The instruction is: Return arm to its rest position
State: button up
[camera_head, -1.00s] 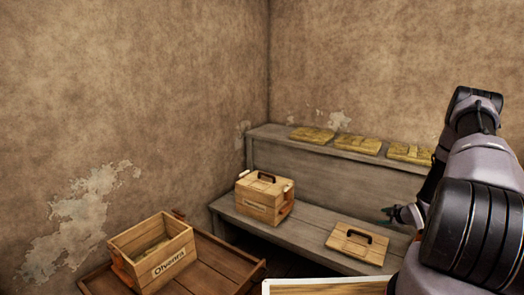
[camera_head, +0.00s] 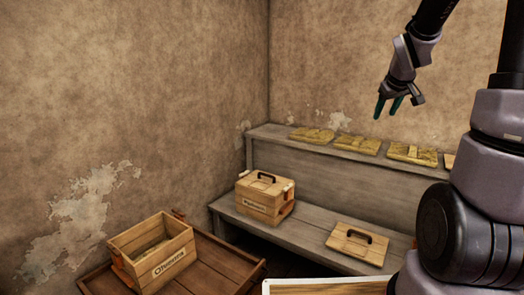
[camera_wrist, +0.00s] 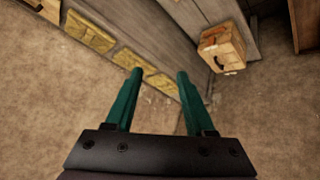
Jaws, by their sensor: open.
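My gripper (camera_head: 388,106) is raised in front of the back wall, above the upper shelf, with its two green fingers pointing down. In the wrist view my gripper (camera_wrist: 160,75) shows two green fingers spread apart with nothing between them. My arm comes down the right side of the head view. Nothing is held, and the gripper touches nothing that I can see.
An open wooden crate (camera_head: 122,266) stands on a brown table (camera_head: 225,262) at lower left. A lidded box (camera_head: 262,212) and a loose lid with a handle (camera_head: 345,249) rest on the grey bench (camera_head: 308,237). Several yellowish slabs (camera_head: 358,145) lie on the upper shelf (camera_head: 275,134).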

jog(key=s+a+r+m+y, duration=0.2)
jog(key=s+a, duration=0.5)
jog(key=s, duration=0.5)
jog(key=s+a+r+m+y, duration=0.1)
jog(key=s+a+r+m, duration=0.2)
jog(key=s, duration=0.9)
jog(key=a+r, duration=0.2)
jog(key=a, duration=0.1)
jog(key=shift+s+a+r+m+g+y, duration=0.25)
jog(key=shift+a+m+g+y, duration=0.05)
jog(key=shift+a+m+y, duration=0.1)
